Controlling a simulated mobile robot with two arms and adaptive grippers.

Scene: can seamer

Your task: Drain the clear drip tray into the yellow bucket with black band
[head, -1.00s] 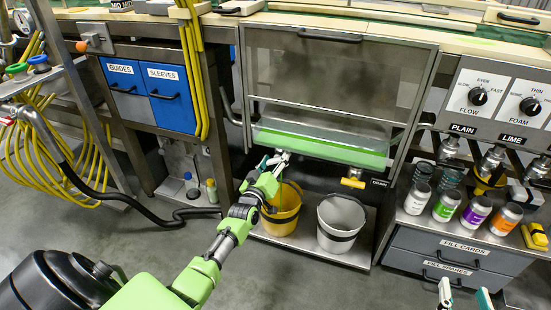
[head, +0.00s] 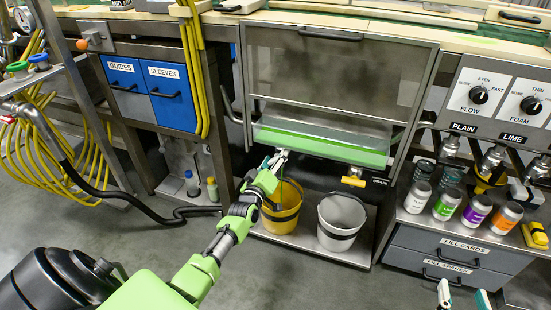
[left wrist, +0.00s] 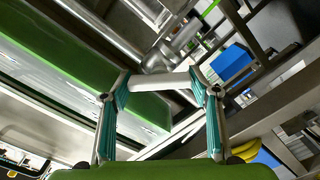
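The clear drip tray (head: 325,133) sits under the steel cabinet, with a bright green band along its lower front. The yellow bucket with black band (head: 284,222) stands upright on the low shelf below the tray's left end, partly hidden by my left arm. My left gripper (head: 279,159) is at the tray's lower left edge, above the yellow bucket. In the left wrist view its teal-padded fingers (left wrist: 160,90) are apart, with a pale grey bar (left wrist: 165,81) across the gap; whether they grip it I cannot tell. My right gripper (head: 463,297) is open and empty at the bottom edge.
A grey bucket with a black band (head: 341,222) stands right of the yellow one. A yellow drain handle (head: 353,181) is above it. Several cans (head: 447,204) stand on the right cabinet. A black hose (head: 115,199) lies at left. The front floor is clear.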

